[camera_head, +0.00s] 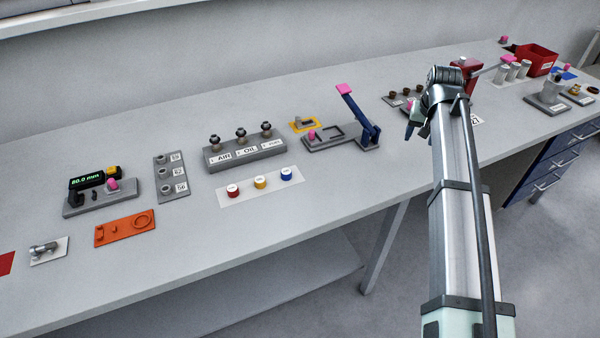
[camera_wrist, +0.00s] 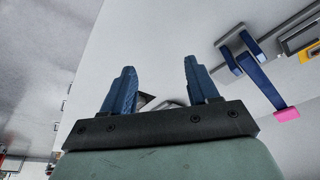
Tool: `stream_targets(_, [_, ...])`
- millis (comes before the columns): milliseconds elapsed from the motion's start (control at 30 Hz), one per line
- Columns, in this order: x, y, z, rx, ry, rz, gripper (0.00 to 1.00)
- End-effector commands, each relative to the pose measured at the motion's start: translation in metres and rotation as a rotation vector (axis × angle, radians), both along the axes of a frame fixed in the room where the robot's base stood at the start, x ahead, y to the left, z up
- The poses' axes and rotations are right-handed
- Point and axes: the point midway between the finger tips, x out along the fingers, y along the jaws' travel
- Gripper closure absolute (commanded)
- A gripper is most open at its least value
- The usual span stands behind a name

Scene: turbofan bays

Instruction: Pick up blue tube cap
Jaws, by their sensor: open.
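The blue cap (camera_head: 286,174) stands on a white strip (camera_head: 238,190) near the front of the bench, at the right end of a row. A yellow cap (camera_head: 260,182) and a red cap (camera_head: 233,190) stand to its left. My gripper is mostly hidden behind my arm in the head view, above the bench well to the right of the caps. In the wrist view my gripper (camera_wrist: 158,80) is open, with two blue fingers apart and nothing between them. The blue cap does not show in the wrist view.
Behind the caps is a grey block (camera_head: 245,154) with labelled AIR and OIL fittings. A blue-levered press with a pink handle (camera_head: 345,90) stands between the caps and my arm; it also shows in the wrist view (camera_wrist: 262,80). An orange tray (camera_head: 125,229) lies to the left.

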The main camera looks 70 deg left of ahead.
Motion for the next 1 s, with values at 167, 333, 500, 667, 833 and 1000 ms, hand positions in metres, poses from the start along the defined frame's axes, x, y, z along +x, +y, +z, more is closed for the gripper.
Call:
stream_targets(167, [-0.086,0.048,0.012,-0.042,0.048,0.057,0.41])
stream_targets(333, [-0.168,0.079,0.02,-0.092,0.091,0.102,0.41])
stream_targets(500, [-0.25,0.101,0.029,-0.149,0.124,0.145,0.41])
stream_targets(667, [-0.313,0.111,0.036,-0.196,0.144,0.177,0.41])
stream_targets(833, [-0.352,0.114,0.041,-0.226,0.154,0.195,0.41])
stream_targets(1000, [-0.363,0.115,0.039,-0.235,0.157,0.199,0.41])
